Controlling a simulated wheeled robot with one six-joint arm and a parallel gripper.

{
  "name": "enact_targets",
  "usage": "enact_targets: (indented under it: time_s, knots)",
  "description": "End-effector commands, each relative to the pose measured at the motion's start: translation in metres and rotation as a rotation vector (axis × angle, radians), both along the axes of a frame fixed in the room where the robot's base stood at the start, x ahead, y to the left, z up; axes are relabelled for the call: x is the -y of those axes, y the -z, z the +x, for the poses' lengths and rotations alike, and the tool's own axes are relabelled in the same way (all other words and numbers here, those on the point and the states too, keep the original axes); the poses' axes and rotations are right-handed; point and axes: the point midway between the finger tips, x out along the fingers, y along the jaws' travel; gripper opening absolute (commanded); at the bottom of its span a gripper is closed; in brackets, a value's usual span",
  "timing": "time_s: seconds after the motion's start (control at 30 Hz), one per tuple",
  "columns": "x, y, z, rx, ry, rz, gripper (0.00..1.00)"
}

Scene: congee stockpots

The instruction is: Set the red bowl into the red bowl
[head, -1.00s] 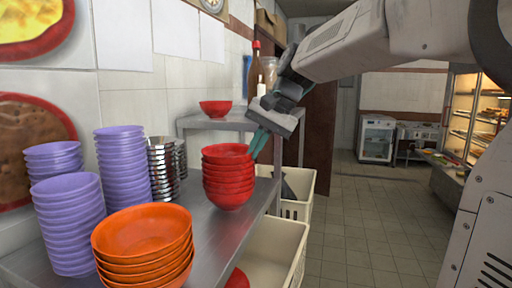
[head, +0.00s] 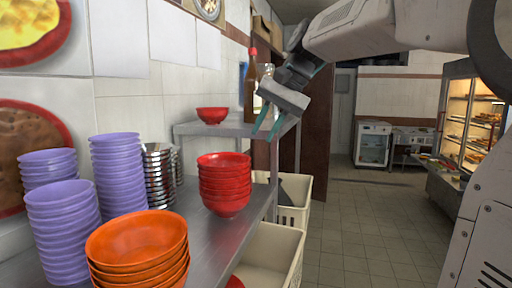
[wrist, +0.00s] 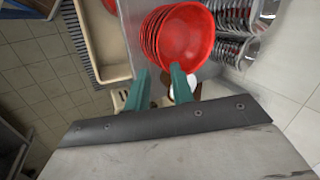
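A stack of red bowls (head: 224,184) stands on the steel counter, and it also shows in the wrist view (wrist: 184,38). A single red bowl (head: 213,115) sits on the raised steel shelf behind the stack.
Purple bowl stacks (head: 66,232), an orange bowl stack (head: 140,245) and metal cups (head: 158,172) crowd the counter's left. Cream crates (head: 272,250) stand below the right edge. Bottles (head: 251,90) stand on the raised shelf. The floor at right is clear.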

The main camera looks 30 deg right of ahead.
Motion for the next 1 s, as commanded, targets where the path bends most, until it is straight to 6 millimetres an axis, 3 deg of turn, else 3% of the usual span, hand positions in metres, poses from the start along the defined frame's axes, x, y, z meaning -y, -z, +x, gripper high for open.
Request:
enact_targets:
  time_s: [0.1,0.3,0.47,0.57,0.67,0.8,1.0]
  knots:
    - [0.009,-0.021,-0.006,0.002,0.002,0.000,0.24]
    - [0.017,-0.040,-0.012,0.001,0.000,-0.001,0.24]
    - [0.018,-0.044,-0.014,0.000,-0.002,-0.001,0.24]
    - [0.009,-0.034,-0.025,-0.004,-0.023,-0.023,0.24]
    - [-0.010,-0.005,-0.055,-0.016,-0.080,-0.081,0.24]
    - [-0.038,0.064,-0.122,-0.033,-0.221,-0.217,0.24]
    - [-0.052,0.166,-0.210,-0.042,-0.445,-0.400,0.24]
